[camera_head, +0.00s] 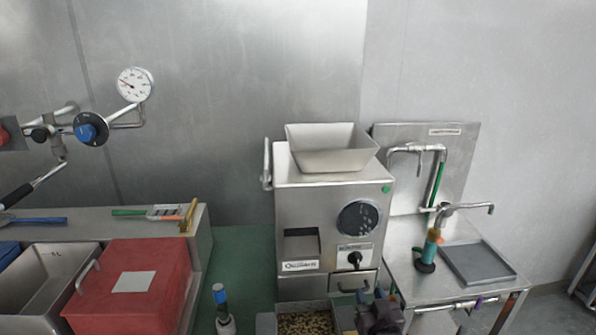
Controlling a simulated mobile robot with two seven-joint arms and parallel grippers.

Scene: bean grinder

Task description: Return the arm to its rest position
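My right gripper (371,297) shows at the bottom edge, right of centre, as a dark body with two blue-grey fingertips. The fingertips stand a little apart, with nothing clear between them. It is in front of the lower right of the steel bean grinder (293,215), near the handle of its low drawer (342,286). Whether it touches the grinder I cannot tell. Most of the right arm is out of view. My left gripper is not in view.
A bin of beans (304,325) stands below the grinder, left of my gripper. A steel sink table (405,270) with taps and a grey tray (478,264) is at the right. A red-lidded container (165,260) is at the left. A blue-topped object (221,296) stands at the bottom.

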